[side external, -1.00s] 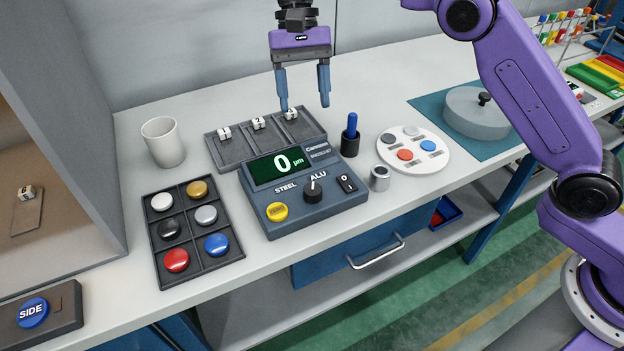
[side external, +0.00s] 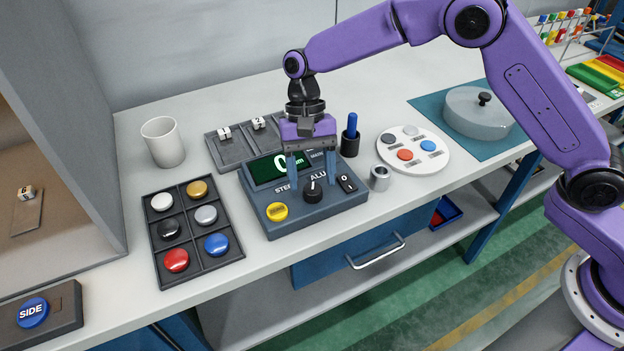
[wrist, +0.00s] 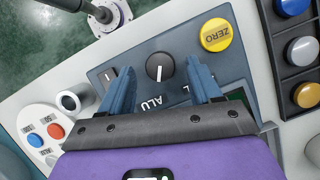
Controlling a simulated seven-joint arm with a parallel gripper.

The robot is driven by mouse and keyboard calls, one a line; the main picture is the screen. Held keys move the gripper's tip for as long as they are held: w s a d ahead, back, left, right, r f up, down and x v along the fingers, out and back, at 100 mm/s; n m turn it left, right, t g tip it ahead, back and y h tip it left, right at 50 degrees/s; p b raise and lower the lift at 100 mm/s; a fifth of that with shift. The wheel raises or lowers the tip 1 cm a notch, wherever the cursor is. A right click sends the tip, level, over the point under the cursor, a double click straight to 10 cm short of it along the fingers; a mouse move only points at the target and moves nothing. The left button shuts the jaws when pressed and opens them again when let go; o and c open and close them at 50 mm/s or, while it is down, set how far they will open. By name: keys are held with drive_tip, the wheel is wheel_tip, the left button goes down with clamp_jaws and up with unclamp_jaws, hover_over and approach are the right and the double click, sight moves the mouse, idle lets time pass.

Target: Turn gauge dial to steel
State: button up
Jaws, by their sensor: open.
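The gauge dial (side external: 313,190) is a round black knob with a white pointer line on the blue-grey gauge box (side external: 325,210). In the side view its pointer is toward the ALU label, and the STEEL label to its left is partly covered by a finger. My gripper (side external: 312,183) is open and empty, pointing down over the gauge. In the wrist view the dial (wrist: 160,67) lies between the two blue fingers, near their tips, with gaps on both sides. I cannot tell whether the fingertips are down to the dial's height. My gripper partly hides the green display.
A yellow ZERO button (side external: 277,212) sits left of the dial, and a black rocker switch (side external: 347,183) sits right of it. A metal ring (side external: 380,178) stands beside the gauge's right edge. A black cup with a blue pen (side external: 351,135) stands behind.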

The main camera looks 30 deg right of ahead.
drive_tip(key=shift+x, duration=0.85)
drive_tip(key=c, duration=1)
drive_tip(key=shift+r+n, duration=0.1)
drive_tip(key=shift+n, duration=0.2)
drive_tip(key=n+h, duration=0.1)
drive_tip(key=n, duration=0.1)
drive_tip(key=n+h, duration=0.1)
drive_tip(key=n, duration=0.2)
drive_tip(key=shift+a+n, duration=0.2)
drive_tip(key=shift+n, duration=0.1)
drive_tip(key=n+h, duration=0.1)
drive_tip(key=n, duration=0.1)
drive_tip(key=n+t+h, duration=0.1)
drive_tip(key=n, duration=0.2)
drive_tip(key=shift+a+n, duration=0.1)
drive_tip(key=shift+n, duration=0.2)
